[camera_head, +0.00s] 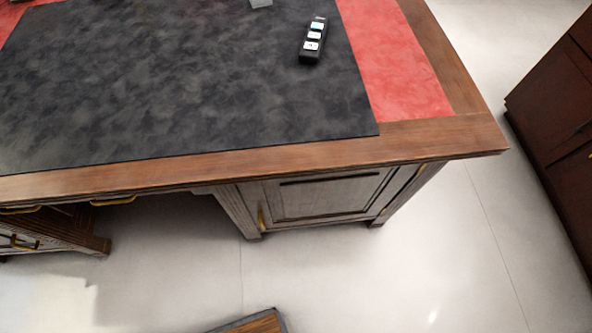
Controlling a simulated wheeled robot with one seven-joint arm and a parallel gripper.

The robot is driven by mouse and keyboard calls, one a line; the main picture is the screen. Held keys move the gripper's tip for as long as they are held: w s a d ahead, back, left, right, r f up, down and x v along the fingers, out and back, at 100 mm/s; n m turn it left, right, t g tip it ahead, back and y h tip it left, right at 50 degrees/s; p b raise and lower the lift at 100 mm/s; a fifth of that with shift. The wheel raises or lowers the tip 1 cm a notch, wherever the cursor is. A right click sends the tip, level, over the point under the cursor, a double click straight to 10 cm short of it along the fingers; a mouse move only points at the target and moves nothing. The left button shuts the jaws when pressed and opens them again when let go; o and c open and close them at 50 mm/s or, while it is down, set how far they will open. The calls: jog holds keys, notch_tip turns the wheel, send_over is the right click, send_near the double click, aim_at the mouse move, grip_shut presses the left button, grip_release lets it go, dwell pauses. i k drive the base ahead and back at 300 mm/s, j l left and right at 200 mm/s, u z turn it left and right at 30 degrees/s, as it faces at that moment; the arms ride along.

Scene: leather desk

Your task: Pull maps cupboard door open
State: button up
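A cupboard door (330,196) with a raised rectangular panel is set in the right pedestal of the wooden desk, under the desktop edge. It looks shut. A small upright brass handle (262,218) sits at the door's left side. No label naming it the maps cupboard can be read. My gripper is not in view, and nothing is seen touching the door or its handle.
The desktop has a wooden rim (270,160), a black mat (200,85) and a black remote (313,40). Brass-handled drawers (30,243) are at lower left. A dark cabinet (562,130) stands at right. A wood-topped, grey-edged thing (258,324) shows at the bottom. Pale floor lies before the door.

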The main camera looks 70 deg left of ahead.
aim_at(280, 202)
jog(key=u, duration=1.25)
jog(key=k+l+u, duration=0.1)
jog(key=l+u, duration=0.25)
jog(key=k+l+u, duration=0.1)
jog(key=u, duration=0.2)
